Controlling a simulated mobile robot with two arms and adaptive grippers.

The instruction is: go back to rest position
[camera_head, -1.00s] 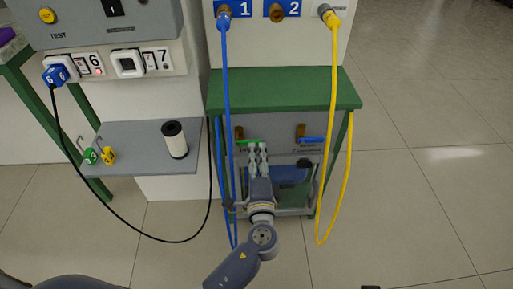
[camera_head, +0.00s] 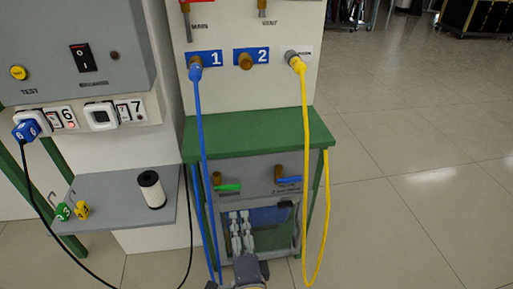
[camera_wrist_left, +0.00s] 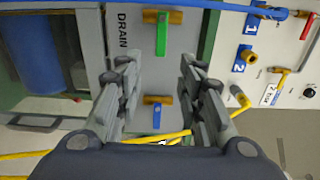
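My left gripper (camera_head: 240,214) is in front of the cabinet under the green bench top, low in the head view. In the left wrist view its two fingers (camera_wrist_left: 158,82) are spread apart with nothing between them. Beyond them are a green-handled valve (camera_wrist_left: 161,35) and a blue-handled valve (camera_wrist_left: 156,118), both apart from the fingers as far as I can tell. The same green-handled valve (camera_head: 228,187) and blue-handled valve (camera_head: 289,180) show in the head view, above the gripper. My right gripper is not in view.
A blue hose (camera_head: 201,130) and a yellow hose (camera_head: 306,130) hang from the panel on either side of the gripper. A grey shelf (camera_head: 110,210) holds a white roll (camera_head: 151,189). A black cable (camera_head: 60,232) loops at left. The floor at right (camera_head: 420,220) is clear.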

